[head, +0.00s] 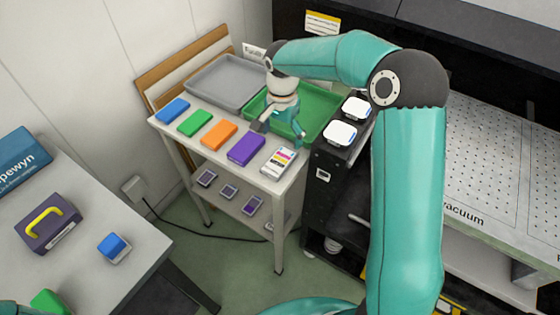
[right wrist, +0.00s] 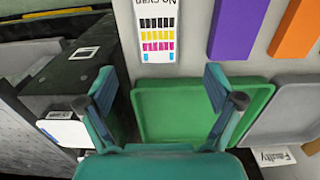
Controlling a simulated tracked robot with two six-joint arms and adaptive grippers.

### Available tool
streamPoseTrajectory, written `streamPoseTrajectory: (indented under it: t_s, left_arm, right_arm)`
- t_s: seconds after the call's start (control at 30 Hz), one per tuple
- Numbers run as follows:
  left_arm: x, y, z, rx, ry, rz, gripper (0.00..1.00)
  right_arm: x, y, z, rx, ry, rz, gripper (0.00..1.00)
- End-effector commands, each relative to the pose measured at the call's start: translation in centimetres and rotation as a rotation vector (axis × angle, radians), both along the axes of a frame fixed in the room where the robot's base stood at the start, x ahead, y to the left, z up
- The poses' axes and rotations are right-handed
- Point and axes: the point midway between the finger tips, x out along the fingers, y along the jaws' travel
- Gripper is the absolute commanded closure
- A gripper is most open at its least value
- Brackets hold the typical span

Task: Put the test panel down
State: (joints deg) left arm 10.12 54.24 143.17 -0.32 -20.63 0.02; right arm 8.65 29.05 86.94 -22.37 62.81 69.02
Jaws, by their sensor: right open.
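The test panel (head: 279,163) is a white card with black, yellow, magenta and cyan patches, lying flat at the right end of the white table. In the right wrist view the panel (right wrist: 157,32) shows at the top, its printed side up, with lettering that reads "No cyan". My right gripper (head: 278,130) is open and empty above the near part of the green tray (head: 318,112), apart from the panel. In the right wrist view its spread fingers (right wrist: 160,80) frame the tray's edge and the panel lies beyond them. My left gripper is out of view.
Purple (head: 247,149), orange (head: 219,135), green (head: 195,123) and blue (head: 173,110) blocks line the table's front. A grey tray (head: 215,88) stands behind. A black cabinet with white-topped items (head: 340,133) adjoins on the right. A shelf below holds small items.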

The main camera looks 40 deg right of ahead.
Motion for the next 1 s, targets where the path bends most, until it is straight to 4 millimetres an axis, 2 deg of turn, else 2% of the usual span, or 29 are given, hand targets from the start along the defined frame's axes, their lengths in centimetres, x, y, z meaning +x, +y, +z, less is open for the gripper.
streamPoseTrajectory:
  t_s: [0.1, 0.37, 0.63, 0.77, 0.97, 1.0]
  left_arm:
    - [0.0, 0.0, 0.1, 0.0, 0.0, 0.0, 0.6]
    - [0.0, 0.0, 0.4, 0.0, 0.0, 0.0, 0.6]
    - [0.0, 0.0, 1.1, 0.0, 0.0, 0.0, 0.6]
    - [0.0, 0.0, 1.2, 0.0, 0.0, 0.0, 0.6]
    - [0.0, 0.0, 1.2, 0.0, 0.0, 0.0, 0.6]
    - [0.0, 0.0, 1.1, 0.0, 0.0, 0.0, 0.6]
  right_arm:
    - [0.0, -0.1, -1.7, -0.001, 0.002, 0.0, 0.08]
    - [-0.1, 0.0, -3.2, 0.0, 0.001, 0.0, 0.08]
    - [-0.4, 0.2, -6.9, 0.0, 0.003, -0.001, 0.08]
    - [-0.3, 0.2, -7.7, 0.0, 0.0, -0.001, 0.08]
    - [-0.3, 0.2, -7.7, -0.001, -0.001, -0.001, 0.08]
    - [-0.3, 0.2, -7.7, -0.001, -0.001, -0.001, 0.15]
